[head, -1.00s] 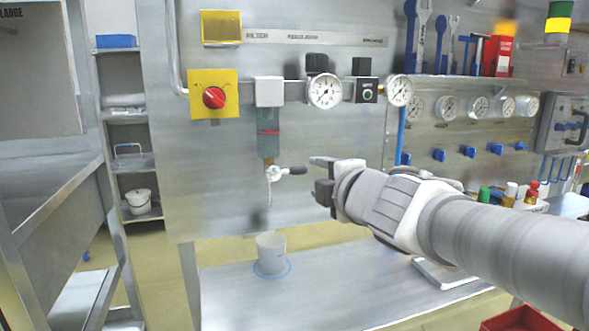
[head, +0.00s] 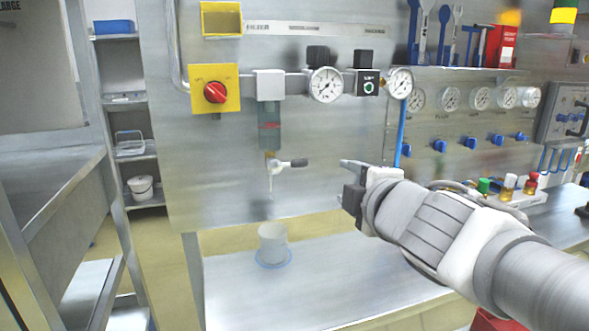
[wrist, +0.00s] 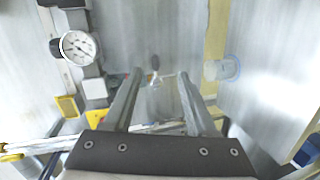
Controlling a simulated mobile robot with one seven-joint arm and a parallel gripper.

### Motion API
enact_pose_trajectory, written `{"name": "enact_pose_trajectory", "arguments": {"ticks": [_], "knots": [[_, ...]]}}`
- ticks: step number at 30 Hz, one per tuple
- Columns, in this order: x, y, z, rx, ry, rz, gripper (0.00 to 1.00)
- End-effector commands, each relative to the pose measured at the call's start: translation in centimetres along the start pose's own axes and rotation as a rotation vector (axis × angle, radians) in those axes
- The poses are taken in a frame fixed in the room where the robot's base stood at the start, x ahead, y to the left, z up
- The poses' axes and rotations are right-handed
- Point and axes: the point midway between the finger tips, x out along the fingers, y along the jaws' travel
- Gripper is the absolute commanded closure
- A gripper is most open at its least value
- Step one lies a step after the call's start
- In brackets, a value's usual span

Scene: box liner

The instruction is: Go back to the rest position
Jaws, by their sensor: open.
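My gripper (head: 348,178) is in front of the steel panel, right of the small drain valve (head: 286,164) below the filter bowl (head: 269,125). The gripper is open and apart from the valve. A pale cup (head: 272,243) stands upright in a blue ring on the bench, below the valve; it also shows in the wrist view (wrist: 212,70).
A steel bench (head: 330,275) lies below my arm, mostly clear. A pressure gauge (head: 326,85) and a red knob (head: 214,92) are on the panel. Small bottles (head: 508,187) stand in a rack at right. A red bin (head: 495,322) is at the lower right. Shelves stand at left.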

Motion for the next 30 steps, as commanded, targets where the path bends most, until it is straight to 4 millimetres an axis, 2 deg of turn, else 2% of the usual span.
{"name": "enact_pose_trajectory", "arguments": {"ticks": [2, 6, 9, 14, 18, 21, 30], "knots": [[-0.9, -0.9, 2.4, 0.156, -0.105, -0.028, 0.43], [-3.6, -4.7, 6.3, 0.528, -0.324, -0.114, 0.43], [-6.1, -8.2, 7.5, 0.794, -0.467, -0.192, 0.43], [-10.3, -14.1, 6.7, 1.182, -0.663, -0.343, 0.43], [-14.0, -18.2, 3.7, 1.473, -0.805, -0.504, 0.43], [-14.8, -14.6, 3.3, 1.474, -0.807, -0.506, 0.43], [-16.4, -7.5, 2.5, 1.469, -0.805, -0.506, 0.43]]}}
